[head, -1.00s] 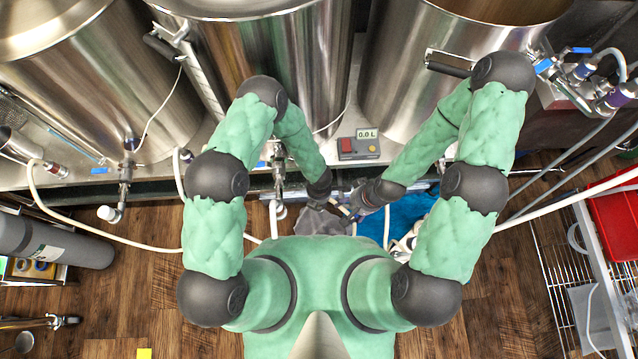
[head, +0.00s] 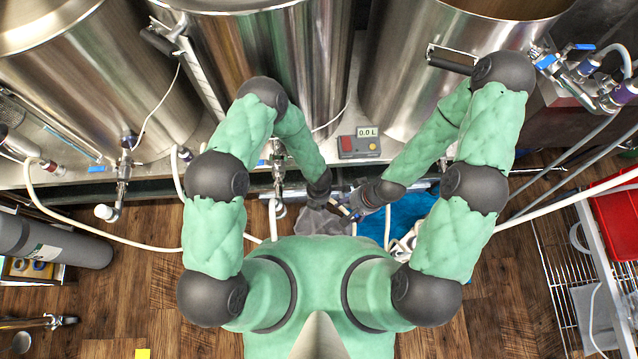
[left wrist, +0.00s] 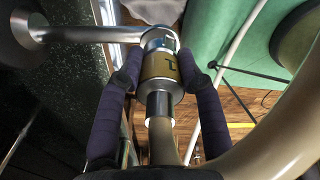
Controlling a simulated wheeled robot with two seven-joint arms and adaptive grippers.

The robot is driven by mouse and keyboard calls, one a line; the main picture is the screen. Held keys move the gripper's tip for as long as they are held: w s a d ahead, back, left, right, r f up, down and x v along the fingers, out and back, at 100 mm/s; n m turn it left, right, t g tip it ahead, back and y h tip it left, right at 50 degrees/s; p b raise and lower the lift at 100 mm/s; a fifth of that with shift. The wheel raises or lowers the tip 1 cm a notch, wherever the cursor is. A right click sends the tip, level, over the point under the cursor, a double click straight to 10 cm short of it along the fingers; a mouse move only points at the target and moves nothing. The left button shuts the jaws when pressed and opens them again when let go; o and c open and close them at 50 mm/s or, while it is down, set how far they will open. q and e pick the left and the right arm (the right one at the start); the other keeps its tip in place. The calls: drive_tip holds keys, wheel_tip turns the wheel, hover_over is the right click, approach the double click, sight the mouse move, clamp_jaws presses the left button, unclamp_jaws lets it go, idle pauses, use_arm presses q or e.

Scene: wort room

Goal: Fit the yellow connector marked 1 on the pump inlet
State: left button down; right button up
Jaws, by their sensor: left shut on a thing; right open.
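The yellow connector (left wrist: 160,68), a metal coupling with a yellow band and a dark mark, is between the fingers of my left gripper (left wrist: 168,72) in the left wrist view. The gripper is shut on it. A beige hose (left wrist: 163,140) runs from its near end. Its far end meets a steel fitting (left wrist: 158,36) on a pipe from the left, which looks like the pump inlet; I cannot tell whether it is fully seated. In the head view my right gripper (head: 346,209) is open, close beside the left one; the connector is mostly hidden there.
Steel tanks (head: 270,50) stand along the back. A blue cloth (head: 410,215) lies below the right forearm. Pale hoses (head: 110,236) cross the wooden floor. A rack with a red bin (head: 615,225) is at the right.

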use_arm(q)
drive_tip(key=shift+f+b, duration=0.4)
drive_tip(key=shift+f, duration=0.15)
drive_tip(key=c, duration=0.7)
unclamp_jaws()
drive_tip(key=shift+c, duration=0.2)
